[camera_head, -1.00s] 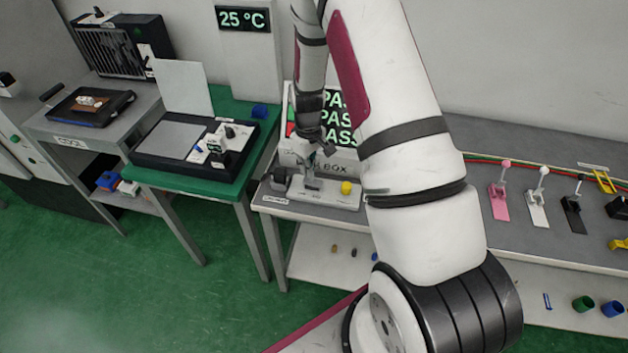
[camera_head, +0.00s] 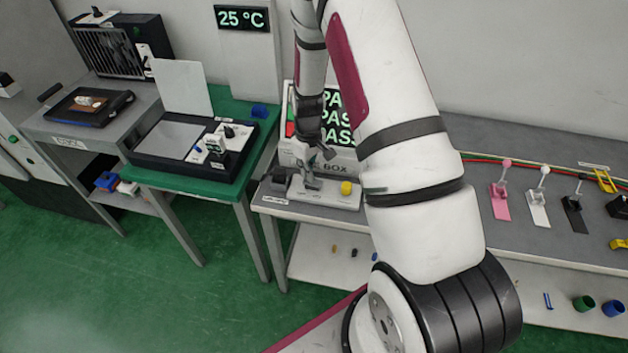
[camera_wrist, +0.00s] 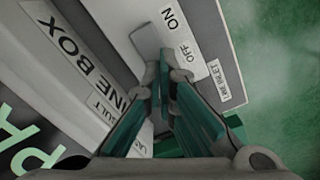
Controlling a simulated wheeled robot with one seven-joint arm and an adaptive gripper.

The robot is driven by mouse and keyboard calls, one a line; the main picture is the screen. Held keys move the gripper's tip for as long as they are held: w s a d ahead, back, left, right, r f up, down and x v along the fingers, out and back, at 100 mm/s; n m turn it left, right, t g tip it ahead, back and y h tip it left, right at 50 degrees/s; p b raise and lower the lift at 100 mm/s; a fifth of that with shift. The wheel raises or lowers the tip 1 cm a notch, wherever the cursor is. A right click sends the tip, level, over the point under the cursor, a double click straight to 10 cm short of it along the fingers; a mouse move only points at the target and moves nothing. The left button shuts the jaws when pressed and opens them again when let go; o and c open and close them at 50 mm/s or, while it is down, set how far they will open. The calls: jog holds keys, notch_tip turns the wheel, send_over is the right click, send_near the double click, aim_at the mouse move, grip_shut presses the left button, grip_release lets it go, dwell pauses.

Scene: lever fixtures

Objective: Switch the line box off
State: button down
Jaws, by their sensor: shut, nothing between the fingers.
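The line box (camera_head: 345,170) stands on the grey bench in the head view, a light box with its name on the front. In the wrist view its lettered front (camera_wrist: 75,50) is at the left. A pale plate marked ON and OFF (camera_wrist: 200,62) lies beside it. A grey, flat-ended switch lever (camera_wrist: 147,38) shows by those words; I cannot tell its exact setting. My gripper (camera_wrist: 164,66) is shut and empty, its green-padded fingertips close beside the lever. Contact is unclear. In the head view my gripper (camera_head: 315,172) is over the plate, partly hiding it.
A yellow knob (camera_head: 346,188) sits on the plate's right side. Pink, white and black levers (camera_head: 500,195) are farther right on the bench. A green table (camera_head: 225,190) with a dark device is at the left.

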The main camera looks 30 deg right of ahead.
jog(key=shift+f, duration=0.65)
dwell(0.3)
jog(key=shift+r+p, duration=0.8)
jog(key=shift+r, duration=2.75)
